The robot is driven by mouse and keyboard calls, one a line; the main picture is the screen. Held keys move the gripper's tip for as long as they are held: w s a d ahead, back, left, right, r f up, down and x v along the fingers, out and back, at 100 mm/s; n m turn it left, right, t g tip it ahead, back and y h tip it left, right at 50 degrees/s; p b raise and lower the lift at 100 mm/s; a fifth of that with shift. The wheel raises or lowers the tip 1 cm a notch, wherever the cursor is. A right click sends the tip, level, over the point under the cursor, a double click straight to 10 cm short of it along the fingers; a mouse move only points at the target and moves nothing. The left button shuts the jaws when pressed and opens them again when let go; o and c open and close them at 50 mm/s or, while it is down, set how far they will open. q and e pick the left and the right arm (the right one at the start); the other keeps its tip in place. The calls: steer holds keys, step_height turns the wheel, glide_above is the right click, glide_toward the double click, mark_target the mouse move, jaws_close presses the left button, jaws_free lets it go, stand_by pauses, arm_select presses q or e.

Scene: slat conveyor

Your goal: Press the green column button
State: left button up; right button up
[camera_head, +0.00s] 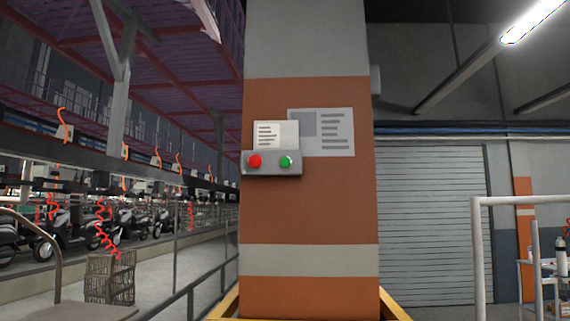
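The green button (286,161) is on the right side of a small grey control box (272,171). A red button (254,161) is on the left side of the same box. The box is mounted on the front of a column (310,215) painted orange, grey and white, at the middle of the head view. Neither of my grippers shows in this view, and nothing covers the buttons.
A yellow guard (396,306) surrounds the column's foot. A dark railing (190,294) runs at its left, with a wire basket (110,279) and several scooters (75,230) beyond. A pale metal frame (478,255) stands at the right, before a closed shutter (435,220).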

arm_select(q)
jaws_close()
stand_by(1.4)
